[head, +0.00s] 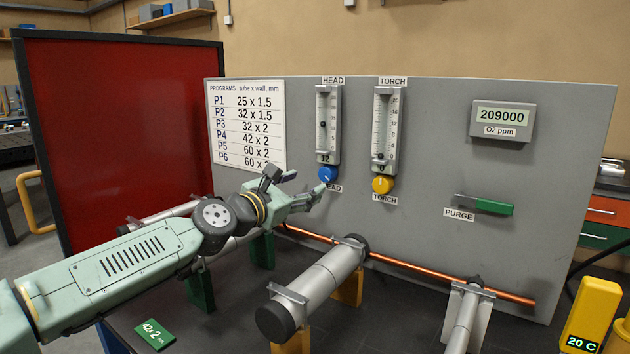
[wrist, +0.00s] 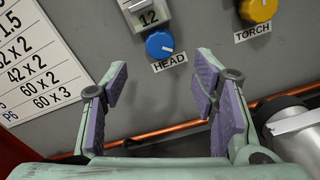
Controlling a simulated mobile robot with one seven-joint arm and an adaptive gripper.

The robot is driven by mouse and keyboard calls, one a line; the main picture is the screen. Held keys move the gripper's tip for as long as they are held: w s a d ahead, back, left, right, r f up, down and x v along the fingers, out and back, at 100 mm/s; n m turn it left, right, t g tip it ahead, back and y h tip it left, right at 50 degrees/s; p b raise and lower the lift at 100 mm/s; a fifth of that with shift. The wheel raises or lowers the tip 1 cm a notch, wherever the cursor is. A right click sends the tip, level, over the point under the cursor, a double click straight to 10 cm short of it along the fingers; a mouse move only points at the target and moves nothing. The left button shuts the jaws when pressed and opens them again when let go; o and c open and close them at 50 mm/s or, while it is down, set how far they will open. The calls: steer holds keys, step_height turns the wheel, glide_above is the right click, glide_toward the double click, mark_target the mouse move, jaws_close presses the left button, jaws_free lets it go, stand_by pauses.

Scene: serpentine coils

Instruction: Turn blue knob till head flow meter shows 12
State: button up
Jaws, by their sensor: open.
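The blue knob (head: 328,174) sits under the HEAD flow meter (head: 327,125) on the grey panel. The dark float stands about mid-tube. In the wrist view the blue knob (wrist: 160,44) has a white pointer mark aimed to the lower right. My gripper (head: 300,187) is open and empty. In the wrist view the gripper (wrist: 160,84) has its fingers spread below the knob, apart from it. In the head view one fingertip overlaps the knob's lower edge.
The yellow knob (head: 383,185) sits under the TORCH meter (head: 387,130), which reads 0, right of the blue knob. A copper tube (head: 420,270) runs along the panel's foot. A green PURGE lever (head: 493,206) is at right.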

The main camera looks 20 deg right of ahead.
steer(key=shift+v, duration=1.65)
